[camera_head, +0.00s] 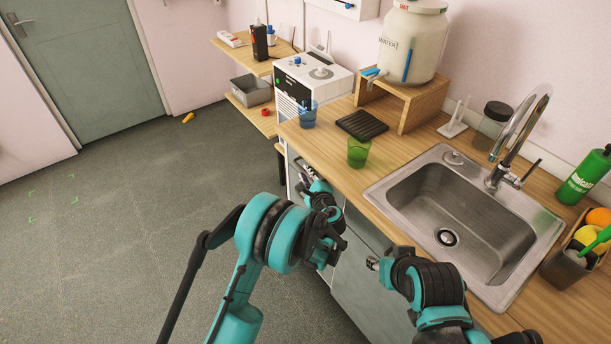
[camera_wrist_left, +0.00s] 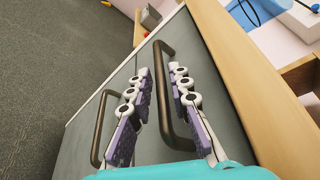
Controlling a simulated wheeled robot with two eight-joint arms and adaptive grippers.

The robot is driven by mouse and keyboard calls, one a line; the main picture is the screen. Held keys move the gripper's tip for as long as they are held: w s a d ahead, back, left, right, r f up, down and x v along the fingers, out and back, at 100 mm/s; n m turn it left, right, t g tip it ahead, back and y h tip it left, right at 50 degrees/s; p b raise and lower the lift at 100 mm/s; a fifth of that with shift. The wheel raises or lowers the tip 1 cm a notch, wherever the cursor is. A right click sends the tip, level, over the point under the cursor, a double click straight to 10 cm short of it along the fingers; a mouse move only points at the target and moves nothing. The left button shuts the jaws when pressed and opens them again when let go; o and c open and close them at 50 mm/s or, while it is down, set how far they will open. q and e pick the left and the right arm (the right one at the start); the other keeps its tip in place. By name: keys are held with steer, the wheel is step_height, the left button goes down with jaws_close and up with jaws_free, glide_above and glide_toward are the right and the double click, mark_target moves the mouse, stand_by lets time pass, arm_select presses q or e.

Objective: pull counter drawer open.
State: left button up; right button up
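The wooden counter (camera_head: 345,170) has a grey front with dark bar handles. In the left wrist view one drawer handle (camera_wrist_left: 163,84) runs between the two fingers of my left gripper (camera_wrist_left: 162,68). The fingers are apart, one on each side of the bar; I cannot tell whether either touches it. The grey panel around this handle looks flush with the front. In the head view my left gripper (camera_head: 308,172) is at the counter front below the green cup, and my own arm hides much of it. My right gripper (camera_head: 372,263) is before the front below the sink; its fingers are too small to read.
A second handle (camera_wrist_left: 99,130) is to the left in the wrist view. On the counter are a green cup (camera_head: 358,152), a blue cup (camera_head: 307,116), a black ribbed pad (camera_head: 362,125) and a sink (camera_head: 455,215). The grey floor (camera_head: 130,220) at left is mostly clear.

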arm_select(q)
steer(key=shift+w+a, duration=0.2)
steer(key=shift+w, duration=0.35)
jaws_close()
